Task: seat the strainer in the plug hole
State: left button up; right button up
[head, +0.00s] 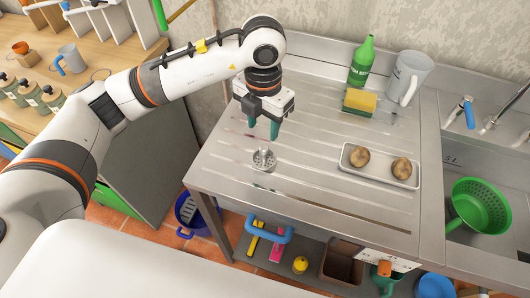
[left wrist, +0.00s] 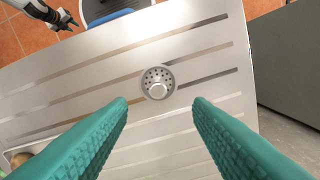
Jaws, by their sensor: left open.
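The strainer (head: 264,160) is a small round metal basket with holes and an upright knob. It sits on the ribbed steel drainboard (head: 310,185), left of its middle. It also shows in the left wrist view (left wrist: 157,81), knob towards the camera. My left gripper (head: 263,131) is open and empty, with green fingers pointing down just above the strainer. In the left wrist view the fingertips (left wrist: 160,103) are apart, one on each side below the strainer, not touching it. I cannot see the plug hole; the sink lies at the right. My right gripper (left wrist: 60,20) shows small at the upper left.
A green colander (head: 480,205) is in the sink area at the right. A white tray with two potatoes (head: 380,167), a sponge (head: 359,102), a green bottle (head: 362,62) and a clear jug (head: 406,76) stand on the drainboard. The drainboard around the strainer is clear.

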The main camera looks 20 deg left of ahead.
aim_at(264, 147)
pick_arm(q)
notch_tip(264, 147, down, 4)
jog(key=shift+f+p, duration=0.2)
jog(key=shift+p, duration=0.25)
notch_tip(264, 147, down, 4)
jog(key=shift+d+f+p, duration=0.1)
jog(key=shift+p, duration=0.9)
jog(key=shift+f, duration=0.55)
grip_shut()
